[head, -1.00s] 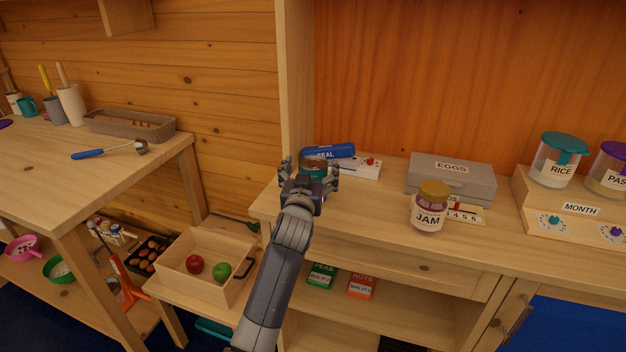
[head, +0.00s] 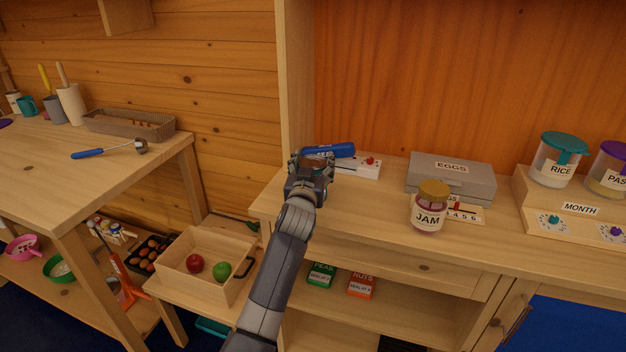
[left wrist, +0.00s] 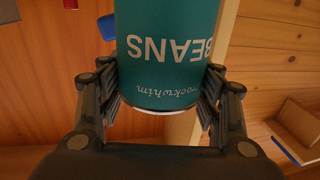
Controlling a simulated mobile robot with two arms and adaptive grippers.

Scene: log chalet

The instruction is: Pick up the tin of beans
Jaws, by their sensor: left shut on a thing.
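The tin of beans (left wrist: 165,50) is teal with white lettering and fills the upper middle of the left wrist view, its text upside down. My left gripper (left wrist: 160,95) has a finger on each side of the tin and is shut on it. In the head view the left gripper (head: 308,172) is over the left end of the counter (head: 385,215). Whether the tin touches the counter cannot be told. My right gripper is not in view.
A blue sealer (head: 335,150) lies just behind the gripper. A jam jar (head: 429,206) and a grey egg box (head: 450,178) stand to the right. A wooden upright (head: 296,80) rises close behind on the left. A crate with apples (head: 205,265) sits lower left.

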